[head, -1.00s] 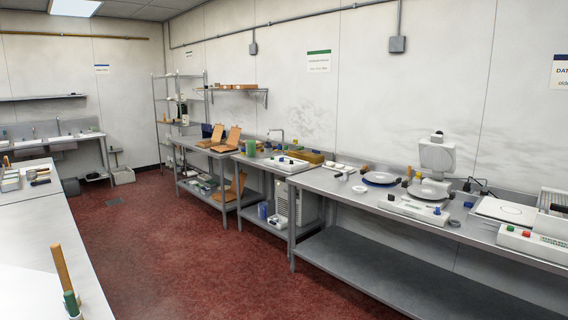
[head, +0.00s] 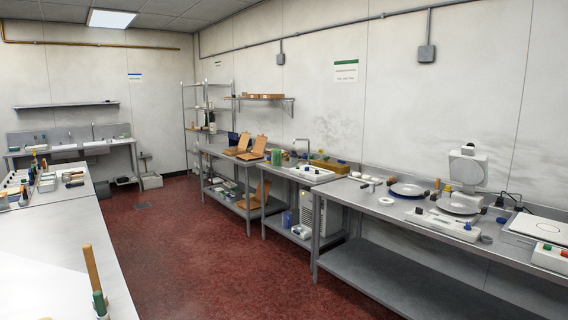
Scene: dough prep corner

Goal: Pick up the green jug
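A small green upright container (head: 276,157), which may be the green jug, stands on the far right-hand counter beside the sink area. It is too small to tell a handle or spout. Another green object (head: 100,303) shows at the bottom left by a wooden stick; I cannot tell what it is. Neither of my grippers is in view.
A long steel table (head: 60,255) runs along the left. Steel benches (head: 380,225) line the right wall, with scales, plates and a white device (head: 467,168). A wire shelf (head: 208,110) stands farther back. The red floor (head: 190,250) between is clear.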

